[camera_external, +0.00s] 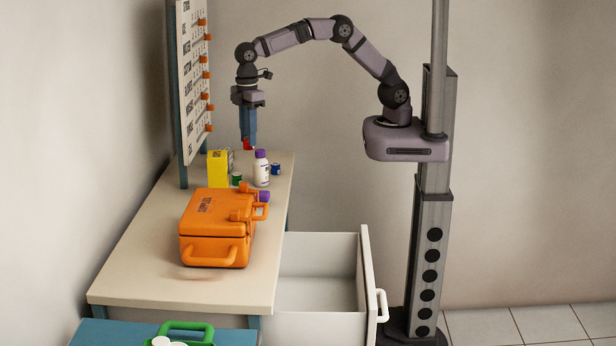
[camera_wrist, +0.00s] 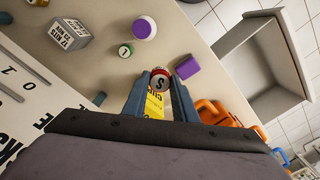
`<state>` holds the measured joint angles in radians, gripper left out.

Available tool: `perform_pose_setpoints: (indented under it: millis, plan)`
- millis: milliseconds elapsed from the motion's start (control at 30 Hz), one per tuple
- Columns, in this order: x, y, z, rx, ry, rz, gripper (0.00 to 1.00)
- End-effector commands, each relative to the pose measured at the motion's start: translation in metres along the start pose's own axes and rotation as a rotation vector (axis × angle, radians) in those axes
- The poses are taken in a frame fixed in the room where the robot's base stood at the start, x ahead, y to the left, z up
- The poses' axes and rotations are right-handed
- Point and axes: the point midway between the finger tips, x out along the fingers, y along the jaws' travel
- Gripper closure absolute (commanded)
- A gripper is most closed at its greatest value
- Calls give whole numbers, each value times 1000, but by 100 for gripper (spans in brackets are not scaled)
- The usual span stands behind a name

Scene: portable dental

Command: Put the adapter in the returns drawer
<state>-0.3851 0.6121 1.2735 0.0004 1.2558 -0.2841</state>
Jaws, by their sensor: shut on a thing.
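My gripper (camera_external: 248,141) points down above the far part of the bench, its fingers shut on a small red adapter (camera_external: 246,144). In the wrist view the red adapter (camera_wrist: 160,78) has a grey marked end and sits between the fingertips (camera_wrist: 161,88). It appears held clear of the bench, above the yellow box. A pale drawer (camera_external: 363,272) stands pulled out at the bench's right side and looks empty; it also shows in the wrist view (camera_wrist: 265,50). I cannot read any label on it.
An orange case (camera_external: 215,222) and a purple block (camera_external: 264,196) lie nearer. A label board (camera_external: 190,80) rises at left.

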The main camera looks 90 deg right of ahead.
Motion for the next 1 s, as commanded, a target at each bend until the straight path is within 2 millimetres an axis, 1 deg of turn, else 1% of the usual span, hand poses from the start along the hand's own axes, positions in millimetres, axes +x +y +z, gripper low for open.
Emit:
perform_pose_setpoints:
  millis: [33,67,167,267,333,367,400,467,500,600,700,800,1000]
  plan:
    - [6,-11,-5,-35,2,1,100]
    - [6,-17,-7,-53,2,1,100]
    - [8,-42,-16,-132,2,1,100]
    - [10,-76,-25,-238,3,1,100]
    - [11,-107,-30,-330,4,1,100]
    - [11,-122,-31,-372,4,1,100]
    - [12,-141,-33,-431,4,1,100]
    - [11,-171,-32,-519,5,1,100]
    - [11,-191,-31,-577,5,1,100]
    - [10,-235,-23,-714,5,1,100]
    - [8,-269,-13,-820,3,1,100]
    - [6,-296,-3,-905,2,1,100]
    - [5,-336,17,-1041,2,0,100]
